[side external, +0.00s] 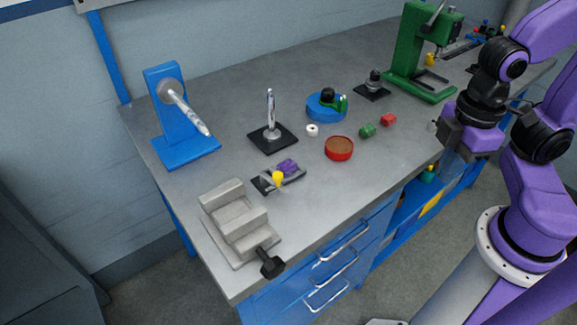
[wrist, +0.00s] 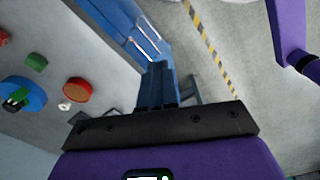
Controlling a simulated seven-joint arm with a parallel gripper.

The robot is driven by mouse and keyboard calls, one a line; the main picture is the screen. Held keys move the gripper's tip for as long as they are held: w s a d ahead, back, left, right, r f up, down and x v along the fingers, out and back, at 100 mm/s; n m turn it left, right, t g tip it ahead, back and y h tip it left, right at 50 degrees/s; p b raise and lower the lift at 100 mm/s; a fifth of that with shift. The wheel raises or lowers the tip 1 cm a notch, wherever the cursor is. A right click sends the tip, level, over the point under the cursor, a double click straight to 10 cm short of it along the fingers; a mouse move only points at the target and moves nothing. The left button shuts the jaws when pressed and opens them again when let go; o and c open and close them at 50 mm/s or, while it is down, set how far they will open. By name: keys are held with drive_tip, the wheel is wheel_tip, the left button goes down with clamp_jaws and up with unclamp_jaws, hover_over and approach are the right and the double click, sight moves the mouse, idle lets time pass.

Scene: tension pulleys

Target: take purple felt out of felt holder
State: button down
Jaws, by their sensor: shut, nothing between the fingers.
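The purple felt (side external: 288,166) lies in the small dark felt holder (side external: 262,185) near the front of the bench, left of centre in the side view. A yellow knob-like piece (side external: 278,178) stands at the holder's front side. My gripper (side external: 450,167) is at the right, by the bench's front edge, well apart from the felt and holder. In the wrist view its fingers (wrist: 157,88) are together and empty. Neither the felt nor the holder shows in the wrist view.
A grey vise-like block (side external: 235,225) stands left of the holder. Behind are a pen stand (side external: 272,138) and a blue stand (side external: 180,125). A red round dish (side external: 339,148), green block (side external: 367,131) and red block (side external: 388,120) lie between gripper and holder.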

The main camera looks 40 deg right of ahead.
drive_tip(key=c, duration=0.7)
unclamp_jaws()
wheel_tip(320, 180, up, 4)
drive_tip(key=r+m, duration=0.1)
drive_tip(key=m, duration=3)
hover_over(288, 163)
wheel_tip(288, 163, down, 12)
drive_tip(key=shift+d+f, duration=0.1)
drive_tip(key=shift+f, duration=2.75)
